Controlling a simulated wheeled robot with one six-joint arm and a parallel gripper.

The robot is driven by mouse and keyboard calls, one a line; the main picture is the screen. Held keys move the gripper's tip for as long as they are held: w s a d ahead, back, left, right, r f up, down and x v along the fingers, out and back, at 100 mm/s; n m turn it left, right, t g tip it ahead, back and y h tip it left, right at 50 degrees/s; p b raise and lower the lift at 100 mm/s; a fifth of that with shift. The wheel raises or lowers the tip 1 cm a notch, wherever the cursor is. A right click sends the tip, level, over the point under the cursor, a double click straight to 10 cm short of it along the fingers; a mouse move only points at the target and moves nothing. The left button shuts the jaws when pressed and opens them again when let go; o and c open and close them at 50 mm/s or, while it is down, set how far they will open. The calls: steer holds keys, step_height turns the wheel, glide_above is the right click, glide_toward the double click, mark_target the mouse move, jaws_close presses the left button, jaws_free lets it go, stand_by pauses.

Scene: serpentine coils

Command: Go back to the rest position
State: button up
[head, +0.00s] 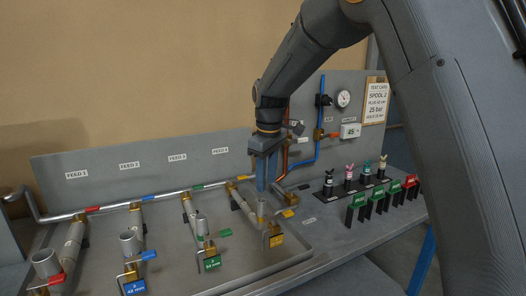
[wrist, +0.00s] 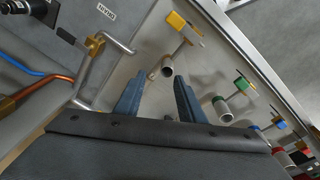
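My gripper (head: 266,178) hangs from the arm with its fingers pointing down, above the yellow-marked line at the right end of the tray in the head view. In the wrist view my gripper (wrist: 160,98) has its two blue fingers apart with nothing between them. An open pipe end (wrist: 167,71) shows just beyond the fingertips. In the head view the upright pipe end (head: 262,207) stands just below the fingers. The yellow tag (head: 276,240) hangs in front of it.
A grey tray (head: 300,258) holds several pipe lines with red, blue and green markings. A back panel (head: 110,170) carries a gauge (head: 343,98) and blue and copper tubes. Several dark plugs (head: 348,178) and green and red blocks (head: 378,200) stand at the right. The air above the tray's left is clear.

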steer(key=s+d+f+m, duration=0.35)
steer(key=s+d, duration=0.25)
steer(key=s, duration=0.3)
steer(key=s+d+f+m+t, duration=0.1)
steer(key=s+d+f+m, duration=0.25)
steer(key=s+d, duration=0.35)
steer(key=s+d+f+m, duration=0.3)
steer(key=s+d+m, duration=0.15)
steer(key=s, duration=0.55)
step_height(320, 180, down, 11)
steer(key=s+g+b, duration=0.1)
steer(key=g+b, duration=0.1)
steer(key=b, duration=0.8)
steer(key=shift+s+d+f, duration=0.15)
steer(key=shift+s+d, duration=0.15)
steer(key=shift+d, duration=0.15)
